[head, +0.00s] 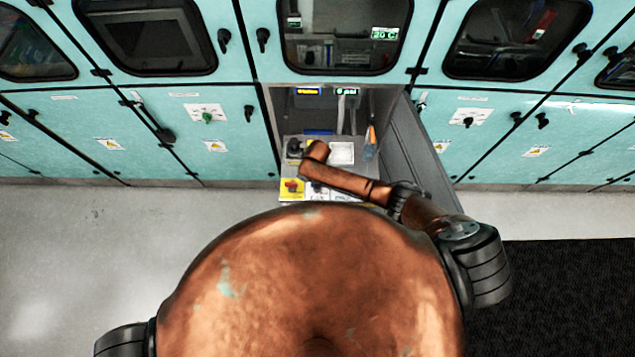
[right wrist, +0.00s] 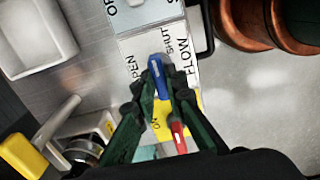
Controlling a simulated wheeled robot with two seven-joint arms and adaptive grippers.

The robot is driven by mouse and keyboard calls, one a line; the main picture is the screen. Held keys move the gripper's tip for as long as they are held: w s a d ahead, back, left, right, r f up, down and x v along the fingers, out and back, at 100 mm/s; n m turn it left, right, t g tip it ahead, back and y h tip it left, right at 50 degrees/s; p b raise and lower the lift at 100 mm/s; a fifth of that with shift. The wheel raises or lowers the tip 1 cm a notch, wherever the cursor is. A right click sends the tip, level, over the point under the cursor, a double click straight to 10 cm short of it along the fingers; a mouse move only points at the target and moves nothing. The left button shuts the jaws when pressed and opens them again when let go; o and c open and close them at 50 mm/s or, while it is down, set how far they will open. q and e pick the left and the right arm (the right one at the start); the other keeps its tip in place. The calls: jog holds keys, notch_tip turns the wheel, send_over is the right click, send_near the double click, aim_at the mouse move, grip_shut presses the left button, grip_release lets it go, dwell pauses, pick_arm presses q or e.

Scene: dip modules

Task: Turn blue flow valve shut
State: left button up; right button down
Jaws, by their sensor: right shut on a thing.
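The blue flow valve handle (right wrist: 157,76) sits on a white plate marked OPEN, SHUT and FLOW in the right wrist view. Its visible end lies between the OPEN and SHUT words. My right gripper (right wrist: 161,82) is shut on this handle, one dark green finger on each side. The fingers hide part of the handle and plate. In the head view my right arm reaches over the open bay's panel, and I cannot make out the gripper or the blue handle. My left gripper is not in view.
A red handle (right wrist: 179,138) on a yellow plate is close beside my right fingers. A metal lever (right wrist: 57,122) and white tray (right wrist: 36,37) are to the left. The open grey door (head: 418,150) stands right of the bay. Teal cabinets (head: 190,125) line the wall.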

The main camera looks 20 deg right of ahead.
jog(key=c, duration=2)
grip_release()
jog(key=shift+o, duration=0.2)
notch_tip(320, 180, up, 12)
